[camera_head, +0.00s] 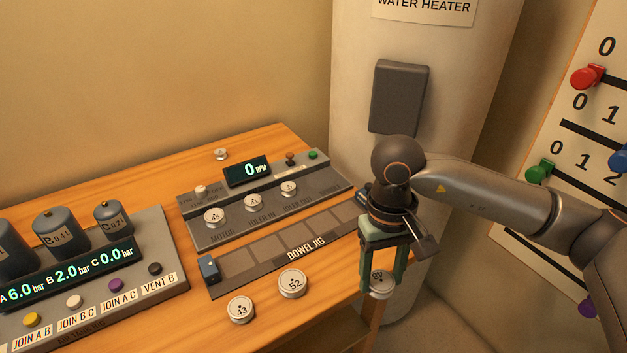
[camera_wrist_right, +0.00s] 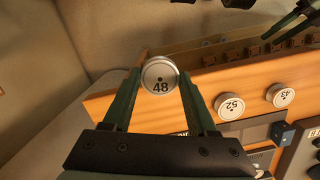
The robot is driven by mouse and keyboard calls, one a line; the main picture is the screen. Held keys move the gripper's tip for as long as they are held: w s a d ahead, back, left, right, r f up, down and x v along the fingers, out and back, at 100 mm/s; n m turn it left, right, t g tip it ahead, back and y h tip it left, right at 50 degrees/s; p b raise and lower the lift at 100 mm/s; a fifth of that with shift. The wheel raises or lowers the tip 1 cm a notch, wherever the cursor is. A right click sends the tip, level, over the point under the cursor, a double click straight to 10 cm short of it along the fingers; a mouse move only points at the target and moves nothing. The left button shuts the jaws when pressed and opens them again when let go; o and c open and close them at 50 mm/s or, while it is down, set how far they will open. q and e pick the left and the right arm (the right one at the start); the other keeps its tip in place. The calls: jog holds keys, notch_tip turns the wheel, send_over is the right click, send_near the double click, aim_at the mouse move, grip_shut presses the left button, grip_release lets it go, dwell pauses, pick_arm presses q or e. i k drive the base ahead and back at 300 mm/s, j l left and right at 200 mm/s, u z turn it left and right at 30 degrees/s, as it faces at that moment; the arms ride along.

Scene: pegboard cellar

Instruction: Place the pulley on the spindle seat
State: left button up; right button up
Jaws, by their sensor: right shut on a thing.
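My right gripper (camera_head: 380,285) is shut on a silver pulley marked 48 (camera_wrist_right: 160,76), held in the air by the front right edge of the bench. The pulley also shows between the fingers in the head view (camera_head: 379,283). The spindle seat (camera_head: 330,189) is at the right end of the grey drive panel (camera_head: 265,229), behind and left of the gripper. It carries no pulley that I can see, and its details are too small to tell. My left gripper is outside the head view; dark green fingers at the upper right of the wrist view (camera_wrist_right: 297,22) appear to be its own.
Pulleys 52 (camera_head: 292,283) and 43 (camera_head: 240,309) lie on the bench (camera_head: 325,300). The dowel jig (camera_head: 235,285) lies in front of the panel, whose other seats carry small pulleys. A pressure console (camera_head: 180,255) stands left; the water heater (camera_head: 350,70) stands behind.

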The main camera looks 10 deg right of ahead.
aim_at(320, 180)
jog(key=u, duration=1.05)
jog(key=l+u, duration=0.15)
jog(key=l, duration=0.7)
